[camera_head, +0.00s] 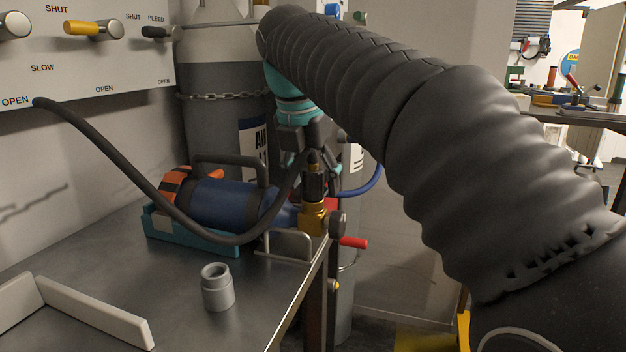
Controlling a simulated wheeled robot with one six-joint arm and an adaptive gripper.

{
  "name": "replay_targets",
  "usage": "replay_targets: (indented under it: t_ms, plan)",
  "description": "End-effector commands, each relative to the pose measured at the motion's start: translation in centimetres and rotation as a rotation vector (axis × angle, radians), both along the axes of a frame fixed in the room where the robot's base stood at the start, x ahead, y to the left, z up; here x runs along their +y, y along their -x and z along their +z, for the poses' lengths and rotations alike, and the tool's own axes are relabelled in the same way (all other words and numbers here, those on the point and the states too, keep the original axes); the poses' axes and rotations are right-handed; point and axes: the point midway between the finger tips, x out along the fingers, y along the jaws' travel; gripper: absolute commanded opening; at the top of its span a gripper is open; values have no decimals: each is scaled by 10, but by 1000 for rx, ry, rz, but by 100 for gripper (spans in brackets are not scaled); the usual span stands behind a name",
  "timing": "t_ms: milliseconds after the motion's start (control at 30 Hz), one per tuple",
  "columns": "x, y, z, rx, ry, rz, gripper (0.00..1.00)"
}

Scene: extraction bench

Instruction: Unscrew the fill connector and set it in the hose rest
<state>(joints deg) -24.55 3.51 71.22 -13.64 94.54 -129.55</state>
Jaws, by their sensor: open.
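The fill connector (314,183) is a dark upright cylinder with a brass top, standing on the brass valve (313,218) of a blue cylinder. A black hose (130,168) runs to it from the wall panel. My gripper (306,157) points down with its fingers open around or just above the connector's top; I cannot tell whether they touch it. My arm comes in from the right and hides part of the view behind. A grey open cup (217,289), which looks like the hose rest, stands upright and empty-looking on the bench.
The blue cylinder (222,199) lies in a teal cradle (190,232) with a wire bracket (288,246) beside its valve. A red handle (353,242) juts past the bench edge. White rails (95,315) lie front left. Bench (175,275) around the cup is clear.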

Motion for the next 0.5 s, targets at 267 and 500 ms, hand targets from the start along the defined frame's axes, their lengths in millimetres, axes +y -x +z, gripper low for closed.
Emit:
replay_targets:
  t_ms: [267,500]
  plan:
    - [1,-1,0,1,2,-296,65]
    - [0,-1,0,2,3,-576,65]
